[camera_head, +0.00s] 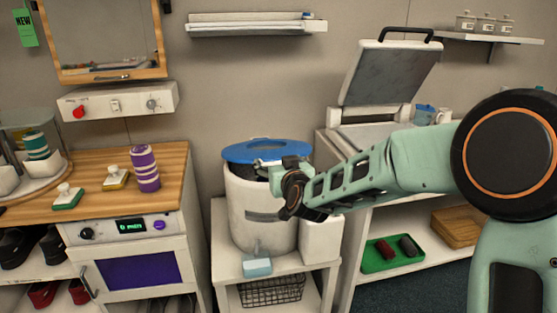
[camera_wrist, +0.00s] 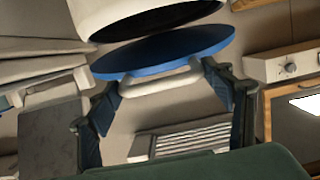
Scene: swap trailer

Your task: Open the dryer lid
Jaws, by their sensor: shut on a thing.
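The dryer (camera_head: 258,215) is a white cylinder on a low white stand, with a blue lid (camera_head: 262,150) on top. The wrist view shows the lid (camera_wrist: 165,50) tilted, with a dark gap between it and the white drum (camera_wrist: 140,12). A pale handle (camera_wrist: 160,80) runs along the lid's near edge. My gripper (camera_head: 279,166) is at the front right of the lid. In the wrist view its two dark fingers (camera_wrist: 163,82) are at the handle's two ends, shut on it. The inside of the drum is mostly hidden.
A grey lidded appliance (camera_head: 390,72) stands open behind my arm.

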